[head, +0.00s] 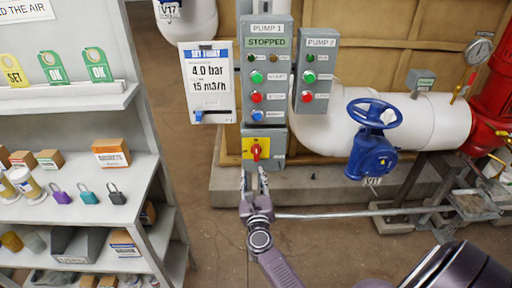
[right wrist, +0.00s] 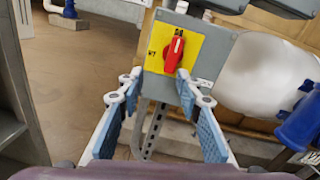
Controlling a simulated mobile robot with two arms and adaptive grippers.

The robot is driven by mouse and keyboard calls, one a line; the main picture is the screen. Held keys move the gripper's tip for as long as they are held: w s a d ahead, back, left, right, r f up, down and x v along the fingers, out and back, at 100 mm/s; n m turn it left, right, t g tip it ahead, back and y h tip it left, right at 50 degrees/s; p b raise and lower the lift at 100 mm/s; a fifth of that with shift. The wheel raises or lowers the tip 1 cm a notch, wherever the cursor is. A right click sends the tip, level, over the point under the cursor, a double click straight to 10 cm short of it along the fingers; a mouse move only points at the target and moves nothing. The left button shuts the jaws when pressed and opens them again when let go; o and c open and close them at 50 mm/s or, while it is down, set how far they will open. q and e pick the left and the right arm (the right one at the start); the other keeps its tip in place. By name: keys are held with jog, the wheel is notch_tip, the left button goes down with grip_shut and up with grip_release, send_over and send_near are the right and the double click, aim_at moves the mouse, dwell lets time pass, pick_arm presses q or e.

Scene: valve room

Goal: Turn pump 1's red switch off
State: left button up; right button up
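Pump 1's red switch (head: 256,152) sits on a yellow plate (head: 263,141) at the foot of the grey pump 1 panel (head: 267,88), whose display reads STOPPED. In the right wrist view the red switch (right wrist: 174,52) shows close up, its handle near upright and leaning slightly. My right gripper (head: 255,180) is just below the switch in the head view, fingers pointing up at it. In the right wrist view my right gripper (right wrist: 158,88) is open and empty, fingers apart, with the switch beyond the tips. I see no contact. My left gripper is out of view.
The pump 2 panel (head: 319,70) is to the right of pump 1's. A white board (head: 208,84) reads 4.0 bar. A blue valve wheel (head: 375,113) and white pipe (head: 430,122) stand at right. A shelf (head: 140,205) with padlocks and boxes is at left.

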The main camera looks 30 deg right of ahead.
aim_at(256, 152)
jog(key=w+d+r+m, duration=0.1)
jog(key=w+d, duration=0.1)
jog(key=w+d+r+m, duration=0.1)
jog(key=w+d, duration=0.1)
jog(key=w+d+r+m, duration=0.1)
jog(key=w, duration=0.1)
jog(key=shift+w+d+r+h+p, duration=0.1)
jog(key=shift+w+d+h+p, duration=0.2)
jog(key=shift+d+h, duration=0.1)
jog(key=shift+c, duration=0.2)
grip_shut()
